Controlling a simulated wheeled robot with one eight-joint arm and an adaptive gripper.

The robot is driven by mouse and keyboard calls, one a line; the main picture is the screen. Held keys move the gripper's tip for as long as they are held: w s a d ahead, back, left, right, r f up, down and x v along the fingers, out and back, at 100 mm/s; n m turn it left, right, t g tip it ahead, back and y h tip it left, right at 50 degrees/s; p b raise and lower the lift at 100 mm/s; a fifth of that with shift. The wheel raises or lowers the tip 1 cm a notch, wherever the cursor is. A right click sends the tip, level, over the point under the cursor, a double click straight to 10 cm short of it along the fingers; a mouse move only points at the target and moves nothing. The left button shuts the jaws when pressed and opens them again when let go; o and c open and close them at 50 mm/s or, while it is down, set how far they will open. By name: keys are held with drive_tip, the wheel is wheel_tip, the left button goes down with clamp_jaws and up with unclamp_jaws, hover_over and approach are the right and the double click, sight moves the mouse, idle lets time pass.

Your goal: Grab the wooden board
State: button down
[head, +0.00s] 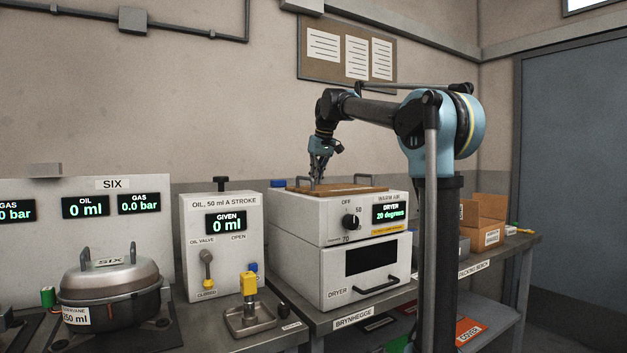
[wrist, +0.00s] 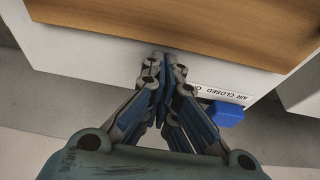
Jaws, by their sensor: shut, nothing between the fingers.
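The wooden board (head: 352,189) lies flat on top of the white dryer, with a grey handle standing near each end. In the wrist view the board (wrist: 215,25) fills the upper part, with its edge running across behind the fingertips. My gripper (head: 318,179) points down over the left part of the board, close to its surface. In the wrist view my gripper (wrist: 164,58) has its fingers together with nothing between them, with the tips at the board's edge in the picture. I cannot tell whether they touch it.
The dryer (head: 335,220) stands on the bench beside the oil unit (head: 195,240). A blue valve part (wrist: 226,114) sits by the "AIR CLOSED" label at the dryer's side. A lidded pot (head: 105,285) is at left. An open cardboard box (head: 486,238) is at right.

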sight(343, 188)
drive_tip(key=shift+s+d, duration=0.1)
drive_tip(key=shift+s, duration=0.05)
drive_tip(key=shift+s+d, duration=0.9)
drive_tip(key=shift+s, duration=0.4)
drive_tip(key=shift+s+d, duration=0.85)
drive_tip(key=shift+s, duration=0.45)
drive_tip(key=shift+s+d, duration=0.9)
drive_tip(key=shift+s, duration=0.4)
